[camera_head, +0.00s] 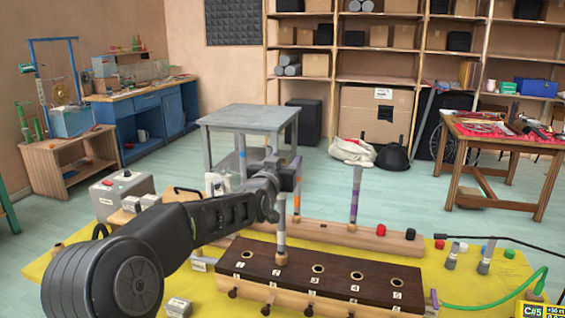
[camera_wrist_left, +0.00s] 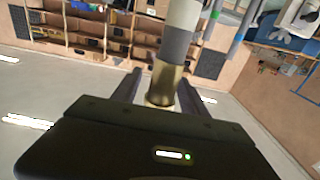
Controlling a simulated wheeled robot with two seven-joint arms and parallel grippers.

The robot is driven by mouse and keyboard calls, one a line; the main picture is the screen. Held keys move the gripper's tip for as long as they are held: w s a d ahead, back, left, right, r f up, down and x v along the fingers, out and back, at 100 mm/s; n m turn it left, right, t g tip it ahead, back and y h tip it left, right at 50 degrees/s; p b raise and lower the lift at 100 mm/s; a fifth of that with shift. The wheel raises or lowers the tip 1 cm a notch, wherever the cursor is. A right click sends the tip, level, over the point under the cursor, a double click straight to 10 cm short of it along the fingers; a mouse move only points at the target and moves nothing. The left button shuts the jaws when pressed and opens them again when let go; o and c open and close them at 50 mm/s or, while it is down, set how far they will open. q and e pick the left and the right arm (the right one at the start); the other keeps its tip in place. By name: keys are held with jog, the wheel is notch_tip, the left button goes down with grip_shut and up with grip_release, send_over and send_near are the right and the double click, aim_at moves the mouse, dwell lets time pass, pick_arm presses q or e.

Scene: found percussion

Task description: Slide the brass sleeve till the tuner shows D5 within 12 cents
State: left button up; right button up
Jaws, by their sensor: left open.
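A grey tube (camera_head: 281,232) stands upright in the second numbered hole of a dark wooden block (camera_head: 335,277). In the left wrist view a brass sleeve (camera_wrist_left: 163,84) sits around the end of the tube (camera_wrist_left: 177,45). My left gripper (camera_head: 279,196) is at the tube's upper part and hides the sleeve in the head view. In the left wrist view its open fingers (camera_wrist_left: 160,80) lie on either side of the sleeve; I cannot tell whether they touch it. The tuner (camera_head: 533,310), cut off at the bottom right, reads C#5, with a small cents figure that looks like +56.
The block rests on a yellow mat (camera_head: 458,285). Behind it is a wooden rail (camera_head: 320,232) with upright tubes, including a purple-banded one (camera_head: 355,195). A grey box (camera_head: 122,193) stands left.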

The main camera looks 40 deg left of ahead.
pick_arm(q)
grip_shut()
dwell(0.5)
jog(key=shift+f+b, duration=0.45)
jog(key=shift+b, duration=0.25)
dwell(0.4)
grip_release()
